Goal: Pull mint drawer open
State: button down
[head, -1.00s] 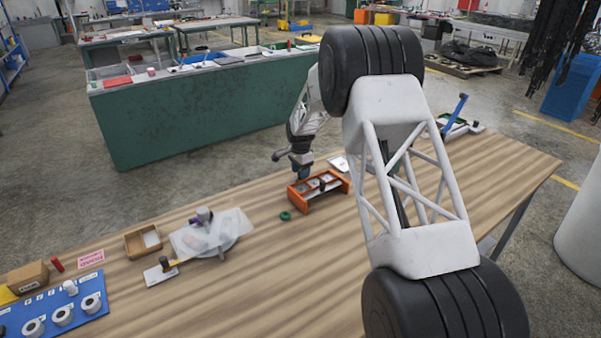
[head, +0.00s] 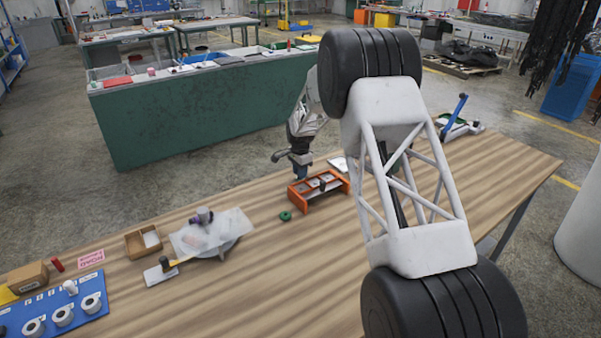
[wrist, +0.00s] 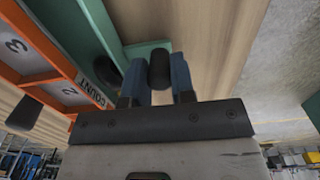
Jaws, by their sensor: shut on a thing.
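The mint drawer (wrist: 84,30) shows in the wrist view beside the orange frame of a unit, with a mint edge (wrist: 136,50) reaching toward my fingers. How far it stands out of the unit is hard to tell. My gripper (wrist: 160,72) has its blue fingers shut on a dark round handle (wrist: 159,66) at that mint edge. In the head view my gripper (head: 301,174) is at the far left end of the orange unit (head: 318,188), and the mint drawer is not clearly visible there.
Other dark knobs show in the wrist view, one near the mint part (wrist: 107,69) and one lower left (wrist: 24,112). The orange unit carries numbered labels. A green ring (head: 285,215) lies in front of it on the wooden table (head: 250,270). A clear-covered item (head: 212,233) stands farther left.

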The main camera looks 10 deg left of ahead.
jog(key=shift+w+a, duration=1.4)
jog(key=shift+w, duration=0.05)
jog(key=c, duration=0.9)
grip_release()
jog(key=shift+c, duration=0.2)
notch_tip(320, 180, up, 8)
jog(key=shift+f, duration=0.1)
